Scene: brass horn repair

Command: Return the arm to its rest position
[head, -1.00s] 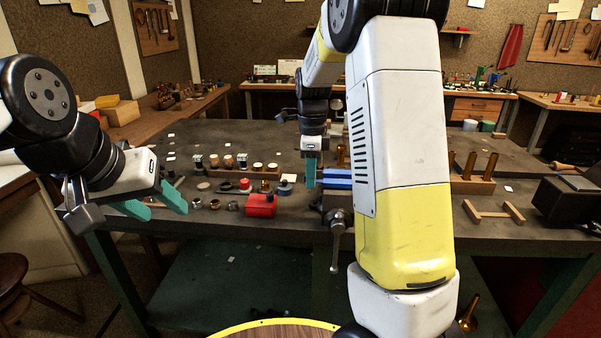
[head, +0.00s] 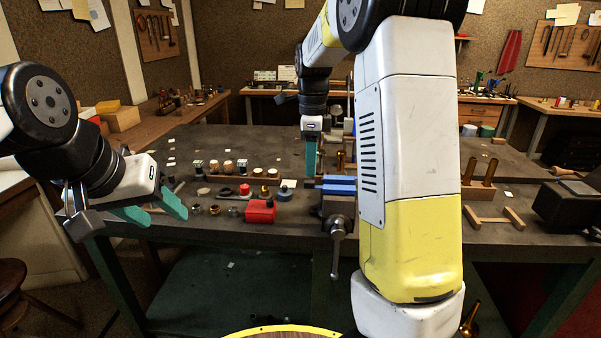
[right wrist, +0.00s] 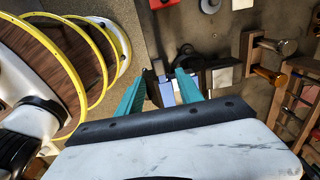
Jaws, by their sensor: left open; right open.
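My left gripper (head: 158,212) is at the left, in front of the bench's front edge. Its teal fingers are apart and hold nothing. My right gripper (head: 311,158) points down over the bench, behind and a little left of the blue-jawed vise (head: 338,185). In the right wrist view its teal fingers (right wrist: 160,92) are spread with nothing held between them. The vise's blue part (right wrist: 167,93) shows below and beyond that gap. My right arm's white and yellow link hides part of the bench.
A red box (head: 260,211) and several small parts lie on the bench (head: 240,148) left of the vise. Wooden racks with brass pieces (head: 479,172) stand to the right, near a dark block (head: 566,204). A stool (head: 12,290) is at lower left. The back middle bench is fairly clear.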

